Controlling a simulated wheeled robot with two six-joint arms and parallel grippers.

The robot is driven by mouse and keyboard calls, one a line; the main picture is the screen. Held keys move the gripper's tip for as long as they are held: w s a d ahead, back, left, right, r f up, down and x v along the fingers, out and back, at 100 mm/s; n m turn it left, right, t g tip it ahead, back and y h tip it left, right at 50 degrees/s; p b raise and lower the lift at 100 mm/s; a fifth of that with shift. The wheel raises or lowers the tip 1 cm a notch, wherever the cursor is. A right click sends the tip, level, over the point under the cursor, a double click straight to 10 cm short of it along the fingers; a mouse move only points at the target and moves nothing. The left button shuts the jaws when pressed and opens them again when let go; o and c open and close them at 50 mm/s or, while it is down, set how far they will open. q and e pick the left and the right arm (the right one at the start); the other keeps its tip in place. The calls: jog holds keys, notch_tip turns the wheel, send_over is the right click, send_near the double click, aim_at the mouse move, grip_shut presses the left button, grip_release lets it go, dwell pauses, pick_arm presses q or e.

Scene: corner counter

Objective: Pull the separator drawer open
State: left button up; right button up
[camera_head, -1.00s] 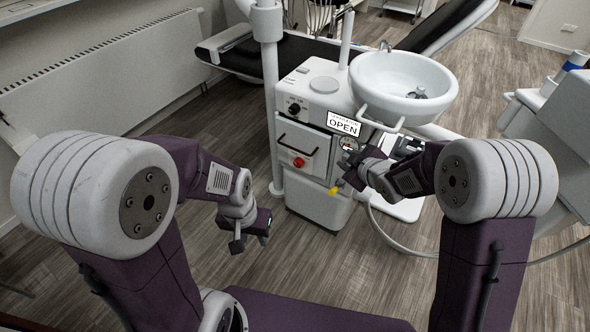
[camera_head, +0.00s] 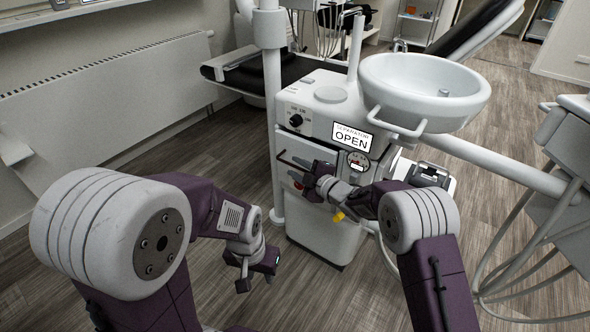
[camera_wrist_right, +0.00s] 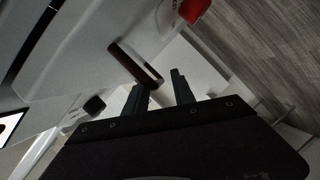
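The white separator cabinet (camera_head: 322,120) stands in the middle of the head view, with an "OPEN" sign on its upper part. The drawer front (camera_head: 285,145) is below the round black dial and has a dark bar handle (camera_head: 291,160). Whether the drawer stands out at all is hard to tell, as my right arm hides part of it. My right gripper (camera_head: 305,178) is at the handle's right end. In the right wrist view its two fingers are apart, and the handle (camera_wrist_right: 132,62) ends just ahead of the fingertips. My left gripper (camera_head: 256,280) hangs open and empty, low and left.
A red knob (camera_wrist_right: 193,10) shows near the handle in the right wrist view. A yellow part (camera_head: 338,215) juts out below my right wrist. A white basin (camera_head: 425,85) overhangs the cabinet's right side. Hoses hang at far right; floor is clear in front of the cabinet.

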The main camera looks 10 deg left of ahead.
jog(key=shift+w+a+f, duration=0.1)
jog(key=shift+w+a, duration=0.3)
jog(key=shift+a, duration=0.05)
grip_shut()
dwell(1.1)
